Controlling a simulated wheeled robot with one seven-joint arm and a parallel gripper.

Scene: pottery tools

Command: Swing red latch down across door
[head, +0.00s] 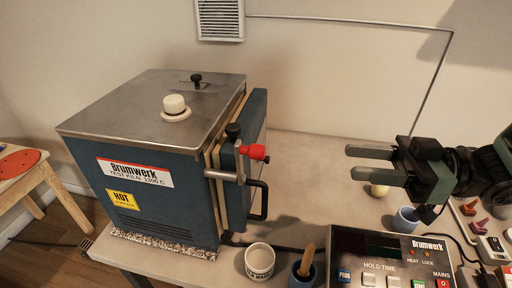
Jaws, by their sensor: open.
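The blue kiln (150,165) stands on the table at the left of the head view. Its door (240,165) is on the right side, with a black loop handle (262,200). The red latch end (254,152) sticks out to the right near the upper part of the door's near edge, beside a black knob and a metal bracket. My gripper (366,164) is at the right, well apart from the latch, its two grey fingers pointing left. It is open and empty. I cannot tell whether the door is fully closed.
A control box (385,262) stands at the front right. A blue cup (405,220) and a pale ball (379,190) lie under my gripper. The table between door and gripper is clear.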

